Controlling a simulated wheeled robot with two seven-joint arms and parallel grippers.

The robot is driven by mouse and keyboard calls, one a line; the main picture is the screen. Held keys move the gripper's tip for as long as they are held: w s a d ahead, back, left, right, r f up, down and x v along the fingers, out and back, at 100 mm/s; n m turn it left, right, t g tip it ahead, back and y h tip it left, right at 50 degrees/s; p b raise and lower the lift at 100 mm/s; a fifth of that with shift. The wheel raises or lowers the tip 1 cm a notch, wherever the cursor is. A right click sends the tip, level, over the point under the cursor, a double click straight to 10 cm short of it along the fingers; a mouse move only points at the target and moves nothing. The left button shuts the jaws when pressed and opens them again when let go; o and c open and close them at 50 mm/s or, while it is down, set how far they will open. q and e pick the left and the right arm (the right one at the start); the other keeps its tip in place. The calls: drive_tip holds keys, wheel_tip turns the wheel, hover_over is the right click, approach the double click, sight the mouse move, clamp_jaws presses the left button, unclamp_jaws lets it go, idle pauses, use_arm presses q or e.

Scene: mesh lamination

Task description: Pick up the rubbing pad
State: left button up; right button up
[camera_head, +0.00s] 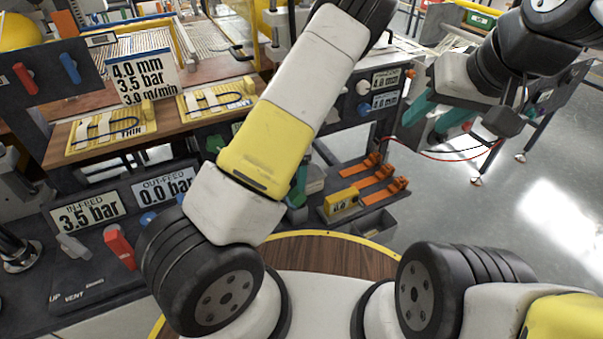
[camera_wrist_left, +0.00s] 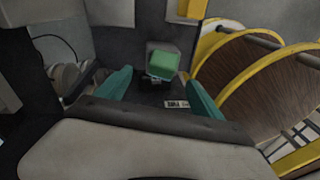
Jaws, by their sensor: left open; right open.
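A block with a green top and grey front, which looks like the rubbing pad (camera_wrist_left: 163,65), stands on a dark surface in the left wrist view. My left gripper (camera_wrist_left: 160,92) is open, with one teal finger on each side of the view and the block ahead between them. I cannot tell any contact. In the head view my left arm covers most of this area and only part of the left gripper (camera_head: 298,188) shows. I cannot make out the pad there. My right gripper (camera_head: 435,120) is open and empty, raised at the right over the floor.
Orange clamps (camera_head: 375,180) and a yellow box (camera_head: 342,202) lie on a shelf right of my left gripper. A machine table (camera_head: 60,150) with yellow plates stands at the left. Yellow-rimmed wooden curves (camera_wrist_left: 235,75) are right in the wrist view. Open floor (camera_head: 500,200) is at the right.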

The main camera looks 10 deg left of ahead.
sight(296, 192)
use_arm(q)
drive_tip(key=f, duration=0.2)
drive_tip(key=s+f, duration=0.1)
drive_tip(key=f, duration=0.4)
drive_tip(key=shift+s, duration=0.35)
clamp_jaws()
drive_tip(key=shift+r, duration=0.55)
wheel_tip(296, 192, up, 2)
drive_tip(key=shift+r, duration=0.15)
drive_tip(key=shift+s+d+r, duration=0.15)
drive_tip(key=shift+s+d, duration=0.1)
drive_tip(key=shift+s, duration=0.35)
drive_tip(key=s+d+r, duration=0.1)
drive_tip(key=s+d, duration=0.3)
drive_tip(key=s, duration=1)
drive_tip(key=shift+r, duration=0.15)
drive_tip(key=shift+d, duration=0.1)
